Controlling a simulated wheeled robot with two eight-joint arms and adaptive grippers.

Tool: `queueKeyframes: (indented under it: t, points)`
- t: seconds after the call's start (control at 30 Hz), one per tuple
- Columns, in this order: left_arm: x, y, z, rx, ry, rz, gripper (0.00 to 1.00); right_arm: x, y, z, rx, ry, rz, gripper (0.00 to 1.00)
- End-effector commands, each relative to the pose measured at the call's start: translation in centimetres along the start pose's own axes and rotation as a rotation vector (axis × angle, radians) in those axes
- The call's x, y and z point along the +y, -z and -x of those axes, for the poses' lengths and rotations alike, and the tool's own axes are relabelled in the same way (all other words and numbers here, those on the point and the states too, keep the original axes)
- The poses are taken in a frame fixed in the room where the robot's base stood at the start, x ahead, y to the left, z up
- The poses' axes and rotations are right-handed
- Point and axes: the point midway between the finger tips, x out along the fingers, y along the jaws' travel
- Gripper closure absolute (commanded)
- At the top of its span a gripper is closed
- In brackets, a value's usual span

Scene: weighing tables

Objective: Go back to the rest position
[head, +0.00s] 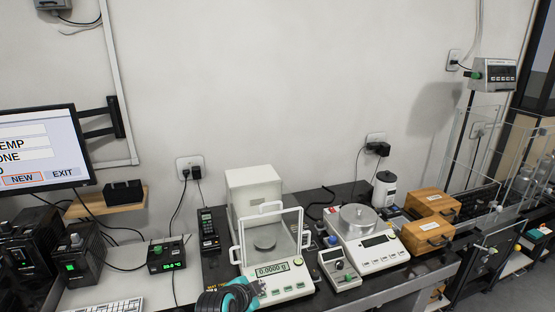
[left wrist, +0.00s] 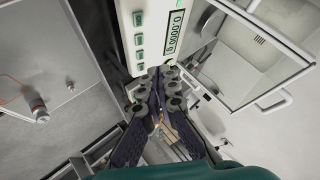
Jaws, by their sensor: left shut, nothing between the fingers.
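My left gripper (head: 232,297) shows at the bottom of the head view, a dark gripper with a teal part, just in front of the analytical balance (head: 254,187). In the left wrist view its fingers (left wrist: 157,76) come together at the tips, with nothing between them. The tips lie near the balance's front panel (left wrist: 139,40) in that picture; I cannot tell whether they touch it. The balance has a glass draft shield and a display reading 0.0000 g. My right gripper is in neither view.
A second balance (head: 378,253) with a round pan stands to the right, beside wooden boxes (head: 428,236). A small control box (head: 339,269) stands between the balances. A monitor (head: 40,150), black devices (head: 75,257) and a keyboard (head: 105,306) are at left. Glass panels (head: 520,165) stand at right.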

Motion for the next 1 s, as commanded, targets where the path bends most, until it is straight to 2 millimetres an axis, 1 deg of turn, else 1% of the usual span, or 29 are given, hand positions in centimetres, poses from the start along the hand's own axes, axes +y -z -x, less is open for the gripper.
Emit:
queueKeyframes:
  t: [0.03, 0.07, 0.1, 0.17, 0.2, 0.27, 0.3, 0.4, 0.5, 0.6, 0.7, 1.0]
  points:
    - [0.1, -0.9, 2.4, -0.031, -0.002, 0.08, 1.0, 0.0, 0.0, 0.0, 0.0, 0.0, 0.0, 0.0]
    - [0.2, -1.5, 3.5, -0.05, -0.004, 0.135, 1.0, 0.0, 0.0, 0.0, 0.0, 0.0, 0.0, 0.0]
    - [0.4, -2.2, 5.2, -0.076, -0.004, 0.207, 1.0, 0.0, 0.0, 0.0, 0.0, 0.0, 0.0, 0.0]
    - [0.8, -3.5, 7.5, -0.116, 0.0, 0.316, 1.0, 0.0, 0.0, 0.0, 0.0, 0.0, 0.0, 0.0]
    - [1.3, -4.3, 9.1, -0.141, 0.005, 0.39, 1.0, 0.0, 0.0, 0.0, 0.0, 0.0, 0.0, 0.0]
    - [2.0, -5.7, 11.3, -0.181, 0.017, 0.501, 1.0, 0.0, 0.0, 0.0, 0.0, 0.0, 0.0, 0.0]
    - [2.6, -6.6, 12.7, -0.209, 0.027, 0.572, 1.0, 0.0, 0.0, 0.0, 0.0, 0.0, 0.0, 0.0]
    - [4.2, -8.8, 15.8, -0.268, 0.059, 0.743, 1.0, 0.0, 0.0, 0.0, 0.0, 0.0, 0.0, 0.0]
    - [5.7, -10.7, 18.1, -0.316, 0.093, 0.882, 1.0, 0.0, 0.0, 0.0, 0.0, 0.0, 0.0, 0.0]
    - [6.8, -12.0, 19.6, -0.348, 0.121, 0.98, 1.0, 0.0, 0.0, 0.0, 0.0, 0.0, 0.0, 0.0]
    - [7.4, -12.7, 20.3, -0.365, 0.139, 1.032, 1.0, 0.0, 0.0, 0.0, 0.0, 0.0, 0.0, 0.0]
    - [7.5, -12.9, 20.5, -0.37, 0.144, 1.051, 1.0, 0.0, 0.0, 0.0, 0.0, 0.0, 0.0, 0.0]
